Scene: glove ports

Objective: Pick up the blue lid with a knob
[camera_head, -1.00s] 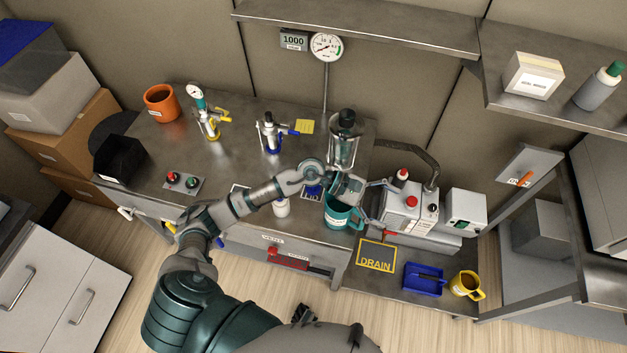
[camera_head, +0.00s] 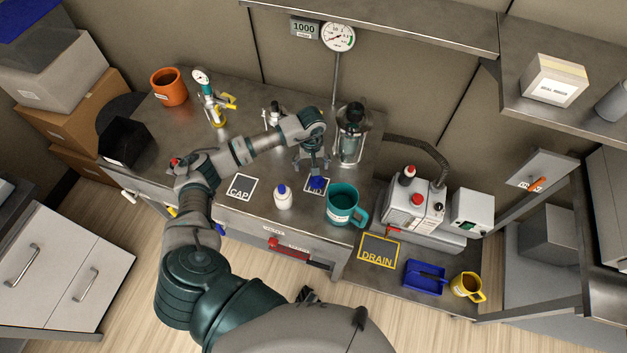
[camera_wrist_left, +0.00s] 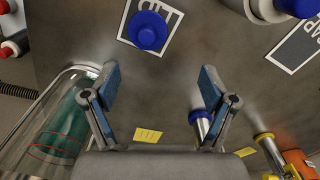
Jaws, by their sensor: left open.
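The blue lid (camera_head: 317,184) lies on the steel bench, on the black label square with the white border marked LID. In the left wrist view the lid (camera_wrist_left: 148,30) shows from above as a round blue disc with a raised knob, near the top centre. My left gripper (camera_head: 313,165) is above the lid, pointing down. In the left wrist view its two fingers (camera_wrist_left: 160,78) are spread apart with nothing between them; the lid lies beyond the fingertips, untouched. My right gripper is not in view.
A glass vessel (camera_head: 350,135) stands close by at the right. Valve fittings (camera_head: 273,117) are behind. An empty CAP label (camera_head: 241,188) lies to the left.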

